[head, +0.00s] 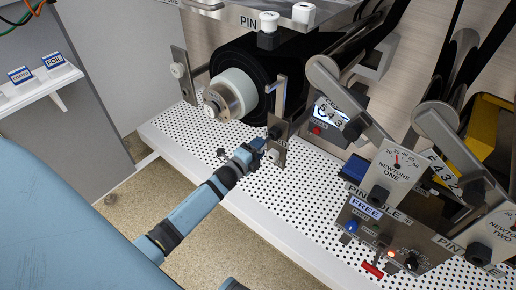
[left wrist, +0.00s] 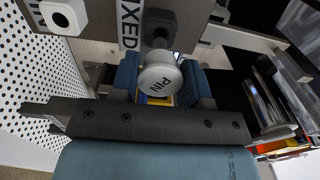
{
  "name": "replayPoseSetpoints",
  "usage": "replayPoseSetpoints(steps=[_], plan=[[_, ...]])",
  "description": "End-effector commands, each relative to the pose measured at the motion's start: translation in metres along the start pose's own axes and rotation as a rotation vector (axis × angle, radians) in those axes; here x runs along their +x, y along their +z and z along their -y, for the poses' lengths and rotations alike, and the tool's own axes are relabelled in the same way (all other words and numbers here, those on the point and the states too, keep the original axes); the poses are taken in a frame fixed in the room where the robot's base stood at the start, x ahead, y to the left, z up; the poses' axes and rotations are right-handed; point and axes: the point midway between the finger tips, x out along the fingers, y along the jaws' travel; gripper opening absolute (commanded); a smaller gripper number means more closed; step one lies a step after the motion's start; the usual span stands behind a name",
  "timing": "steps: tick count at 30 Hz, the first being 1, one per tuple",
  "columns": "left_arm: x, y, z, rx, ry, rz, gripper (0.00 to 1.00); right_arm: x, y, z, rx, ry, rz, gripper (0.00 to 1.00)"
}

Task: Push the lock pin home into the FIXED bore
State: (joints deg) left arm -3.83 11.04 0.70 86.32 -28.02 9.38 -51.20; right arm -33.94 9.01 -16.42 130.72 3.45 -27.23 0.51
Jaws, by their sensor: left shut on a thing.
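My left gripper (head: 258,147) is at a small upright steel plate (head: 280,153) in front of the black roll. Behind the head a dark round part (left wrist: 158,35) shows against the steel plate marked FIXED (left wrist: 128,22). The bore and pin tip are hidden, so the depth of the pin cannot be told. My right gripper is not in view.
The NEWTONS ONE dial arm (head: 393,180) and FREE panel (head: 366,208) stand to the right. The perforated deck (head: 210,150) is bare to the left.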

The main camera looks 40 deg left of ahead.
Motion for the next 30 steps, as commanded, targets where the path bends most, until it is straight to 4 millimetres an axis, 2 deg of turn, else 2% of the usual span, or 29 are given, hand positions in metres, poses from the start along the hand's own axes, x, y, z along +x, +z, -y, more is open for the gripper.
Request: replayPoseSetpoints(steps=[17, 30], plan=[[0.0, 0.0, 0.0003, 0.0, -0.001, 0.0, 0.14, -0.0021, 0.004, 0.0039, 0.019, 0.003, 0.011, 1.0], [0.0, 0.0, 0.0003, 0.0, -0.001, 0.0, 0.14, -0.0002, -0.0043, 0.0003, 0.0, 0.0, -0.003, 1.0]])
